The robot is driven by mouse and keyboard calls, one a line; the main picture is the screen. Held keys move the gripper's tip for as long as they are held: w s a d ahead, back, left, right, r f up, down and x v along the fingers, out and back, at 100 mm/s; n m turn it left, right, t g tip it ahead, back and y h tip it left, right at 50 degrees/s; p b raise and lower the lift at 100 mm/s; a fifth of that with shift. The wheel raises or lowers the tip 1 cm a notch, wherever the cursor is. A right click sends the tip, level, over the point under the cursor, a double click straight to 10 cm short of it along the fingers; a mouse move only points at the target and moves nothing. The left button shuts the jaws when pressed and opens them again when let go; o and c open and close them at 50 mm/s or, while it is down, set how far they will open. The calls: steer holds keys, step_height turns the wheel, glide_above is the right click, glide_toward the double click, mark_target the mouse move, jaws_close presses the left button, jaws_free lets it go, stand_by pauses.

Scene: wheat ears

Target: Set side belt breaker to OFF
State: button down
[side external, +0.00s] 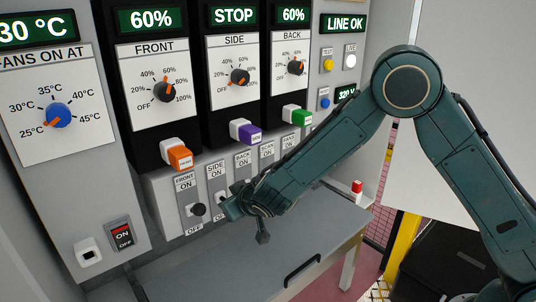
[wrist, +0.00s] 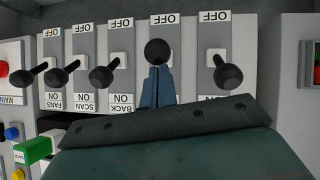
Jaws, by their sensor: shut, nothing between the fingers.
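The side belt breaker shows in the wrist view, which is upside down with OFF at the top. Its black ball knob (wrist: 157,52) sits closer to OFF than the neighbouring knobs. My gripper (wrist: 157,71) is shut and empty, its blue fingertips right against or just below that knob on the ON side; I cannot tell if they touch. The gripper hides the breaker's ON label. In the side external view my gripper (side external: 232,207) is at the SIDE breaker panel (side external: 216,179) and covers its lever. The SIDE display (side external: 234,15) reads STOP.
The FRONT breaker knob (wrist: 228,77) is close on one side and the BACK breaker knob (wrist: 100,77) on the other. More breaker levers (wrist: 55,77) stand beyond. A green block (wrist: 33,150) juts out. A grey table (side external: 250,260) lies below my arm.

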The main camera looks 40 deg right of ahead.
step_height(320, 180, down, 7)
steer(key=t, duration=0.2)
steer(key=shift+s+r, duration=0.15)
steer(key=shift+s, duration=0.25)
stand_by(0.4)
stand_by(0.6)
steer(key=s+a+r, duration=0.2)
steer(key=s, duration=1)
steer(key=shift+s+r, duration=0.2)
steer(key=shift+s, duration=0.2)
